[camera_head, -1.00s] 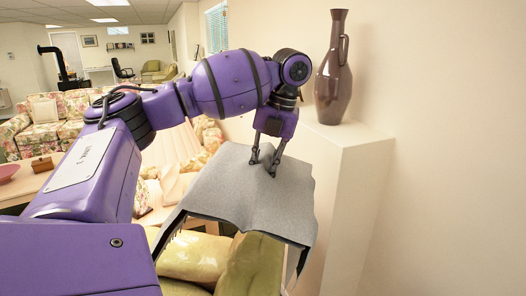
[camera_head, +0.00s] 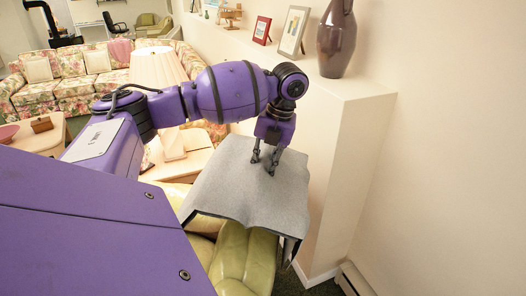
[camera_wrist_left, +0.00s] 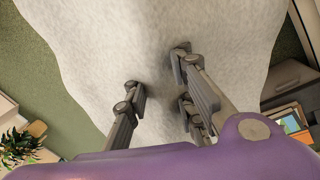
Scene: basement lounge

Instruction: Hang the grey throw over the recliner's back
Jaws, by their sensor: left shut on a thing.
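The grey throw (camera_head: 245,190) is spread fairly flat in the head view, its near edge bent down. My left gripper (camera_head: 263,164) is above it, shut on a pinch of its upper middle. The green recliner (camera_head: 245,262) shows below and in front of the throw, which hides part of its back. I cannot tell whether the cloth rests on the recliner. In the left wrist view the pale throw (camera_wrist_left: 90,40) fills the middle, with the left gripper's fingers (camera_wrist_left: 160,85) against it. My right gripper is not in view.
A cream ledge (camera_head: 350,95) close on the right bears a brown vase (camera_head: 337,40) and picture frames (camera_head: 294,30). A lamp (camera_head: 158,70) stands on a side table behind my left arm. A floral sofa (camera_head: 75,85) is farther back.

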